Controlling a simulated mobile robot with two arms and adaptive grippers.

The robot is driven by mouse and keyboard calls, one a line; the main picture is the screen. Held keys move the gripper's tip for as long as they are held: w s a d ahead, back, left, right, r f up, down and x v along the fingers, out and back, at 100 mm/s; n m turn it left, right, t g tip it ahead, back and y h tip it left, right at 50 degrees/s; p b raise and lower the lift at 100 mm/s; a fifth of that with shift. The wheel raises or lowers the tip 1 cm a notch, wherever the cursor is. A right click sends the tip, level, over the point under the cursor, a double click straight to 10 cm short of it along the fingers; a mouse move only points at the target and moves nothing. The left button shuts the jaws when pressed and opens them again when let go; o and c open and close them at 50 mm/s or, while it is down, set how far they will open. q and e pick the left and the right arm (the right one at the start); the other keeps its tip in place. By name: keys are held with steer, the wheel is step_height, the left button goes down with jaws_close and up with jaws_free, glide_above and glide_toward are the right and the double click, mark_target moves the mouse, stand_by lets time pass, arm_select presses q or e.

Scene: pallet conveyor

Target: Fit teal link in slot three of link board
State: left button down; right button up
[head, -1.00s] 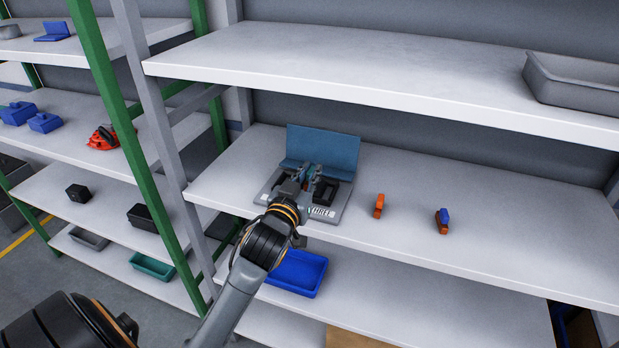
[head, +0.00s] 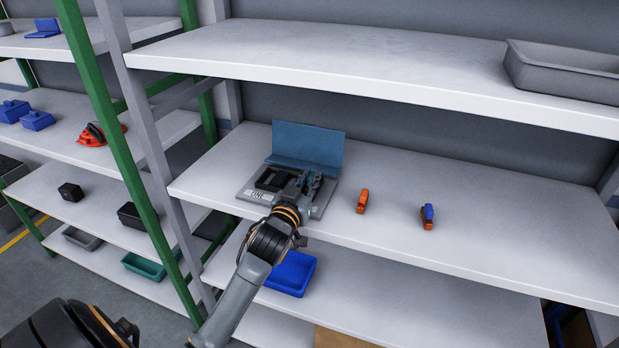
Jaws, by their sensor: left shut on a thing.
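The link board (head: 252,190) stands on the middle shelf, with a grey base, dark slots and an upright blue back panel (head: 310,146). A label that reads ONE shows at its front left. My left gripper (head: 310,180) is over the right part of the board, where its wrist and fingers cover the slots and labels. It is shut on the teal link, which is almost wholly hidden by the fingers. I cannot tell whether the link is in a slot or above it. My right gripper is not in view.
An orange piece (head: 362,201) and a blue and orange piece (head: 428,216) stand on the shelf right of the board. The upper shelf (head: 350,62) hangs above. A blue bin (head: 291,273) is below. The shelf's right side is clear.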

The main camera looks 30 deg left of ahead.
arm_select(q)
steer(key=shift+f, duration=0.1)
stand_by(0.6)
steer(key=c, duration=1.3)
jaws_free()
steer(key=v, duration=1.2)
